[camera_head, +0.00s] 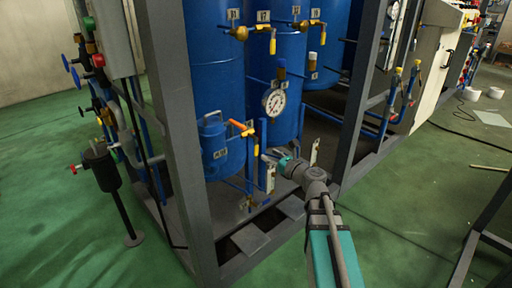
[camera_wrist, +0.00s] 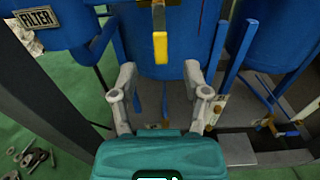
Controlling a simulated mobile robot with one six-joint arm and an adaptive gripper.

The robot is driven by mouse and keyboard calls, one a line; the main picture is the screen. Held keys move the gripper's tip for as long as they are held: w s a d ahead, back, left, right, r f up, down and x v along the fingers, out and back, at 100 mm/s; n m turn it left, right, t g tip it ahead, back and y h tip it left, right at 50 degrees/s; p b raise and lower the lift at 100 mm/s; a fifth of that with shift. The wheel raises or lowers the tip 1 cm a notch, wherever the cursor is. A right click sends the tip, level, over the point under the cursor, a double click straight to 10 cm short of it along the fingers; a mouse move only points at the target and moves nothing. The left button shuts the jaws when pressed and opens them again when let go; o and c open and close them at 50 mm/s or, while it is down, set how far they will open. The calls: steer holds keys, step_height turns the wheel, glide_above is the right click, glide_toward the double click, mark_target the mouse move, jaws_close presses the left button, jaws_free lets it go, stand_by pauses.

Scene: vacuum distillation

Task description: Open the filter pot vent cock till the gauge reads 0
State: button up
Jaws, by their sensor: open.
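The blue filter pot (camera_head: 218,152) stands low inside the grey frame in the head view. In the wrist view part of it, with a FILTER label (camera_wrist: 37,18), shows at the top left. An orange-handled cock (camera_head: 238,125) with yellow and brass parts sits at the pot's upper right. A yellow-tipped lever (camera_wrist: 160,47) hangs at the top middle of the wrist view, ahead of and between my fingertips. I cannot tell which lever is the vent cock. The round white gauge (camera_head: 274,102) is above; its reading is too small to tell. My gripper (camera_wrist: 160,75) is open and empty, right of the pot.
Grey frame posts (camera_head: 177,130) stand at both sides of the pot. Blue pipes (camera_wrist: 236,55) rise close to my right finger. Large blue tanks (camera_head: 215,60) stand behind. A black pot on a stand (camera_head: 104,168) is at the left. Green floor is free in front.

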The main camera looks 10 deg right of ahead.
mark_target(257, 147)
steer(key=x, duration=0.8)
jaws_close()
stand_by(0.4)
